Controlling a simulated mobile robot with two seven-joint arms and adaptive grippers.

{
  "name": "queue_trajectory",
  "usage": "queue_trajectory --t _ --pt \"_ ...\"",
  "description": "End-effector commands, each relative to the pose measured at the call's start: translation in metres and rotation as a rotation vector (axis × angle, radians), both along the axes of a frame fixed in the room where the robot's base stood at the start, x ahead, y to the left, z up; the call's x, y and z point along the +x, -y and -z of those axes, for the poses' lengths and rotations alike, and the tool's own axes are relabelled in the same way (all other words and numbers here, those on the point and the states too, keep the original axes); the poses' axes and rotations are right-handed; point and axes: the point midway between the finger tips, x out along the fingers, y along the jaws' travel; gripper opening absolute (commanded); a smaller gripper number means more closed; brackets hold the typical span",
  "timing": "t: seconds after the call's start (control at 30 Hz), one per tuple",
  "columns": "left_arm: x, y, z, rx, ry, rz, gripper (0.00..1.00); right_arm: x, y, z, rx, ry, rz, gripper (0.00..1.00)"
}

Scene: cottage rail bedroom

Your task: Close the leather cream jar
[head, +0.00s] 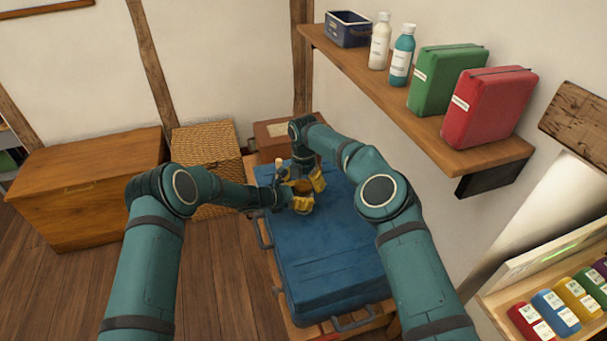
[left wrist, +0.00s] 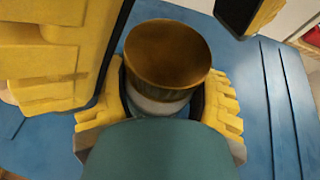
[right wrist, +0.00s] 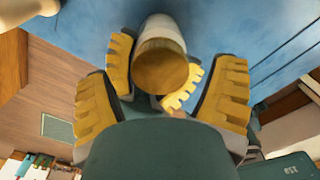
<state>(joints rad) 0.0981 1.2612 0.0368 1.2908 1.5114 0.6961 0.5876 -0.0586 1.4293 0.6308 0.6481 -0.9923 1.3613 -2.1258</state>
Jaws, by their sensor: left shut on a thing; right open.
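The leather cream jar shows in the left wrist view (left wrist: 160,104) as a whitish body under a brown-gold round lid (left wrist: 167,55). The lid also shows in the right wrist view (right wrist: 161,68), seated on the pale body; I cannot tell how tightly. My left gripper (head: 299,201) is shut on the jar, its yellow fingers at both sides of the body below the lid. My right gripper (head: 307,181) is open, its fingers spread at either side of the lid with gaps. The jar is largely hidden by fingers in the head view.
The blue case (head: 322,245) lies under both grippers. A small pale-topped item (head: 280,164) stands close to my left gripper. A wall shelf (head: 425,125) with bottles and red and green cases is at the right. A wooden chest (head: 90,185) and wicker basket (head: 205,160) stand left.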

Motion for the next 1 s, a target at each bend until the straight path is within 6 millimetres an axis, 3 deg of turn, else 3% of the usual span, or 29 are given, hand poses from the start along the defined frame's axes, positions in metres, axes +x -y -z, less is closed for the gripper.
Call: queue_trajectory --t 0.43,0.63,0.77,1.0 --pt "0.0004 0.0003 -0.0012 -0.001 0.002 0.000 0.00 0.0002 -0.0001 0.0084 0.000 0.001 0.000 0.84" --pt "0.0005 0.0002 -0.0012 -0.001 0.002 0.000 0.00 0.0001 0.0000 0.0084 0.000 0.001 0.000 0.14" --pt "0.0004 0.0004 -0.0013 -0.001 0.002 0.000 0.00 0.0001 0.0000 0.0084 -0.001 0.001 0.009 0.11" --pt "0.0004 0.0006 -0.0014 -0.002 0.002 0.000 0.00 0.0000 -0.0003 0.0081 -0.003 0.000 0.231 0.11"
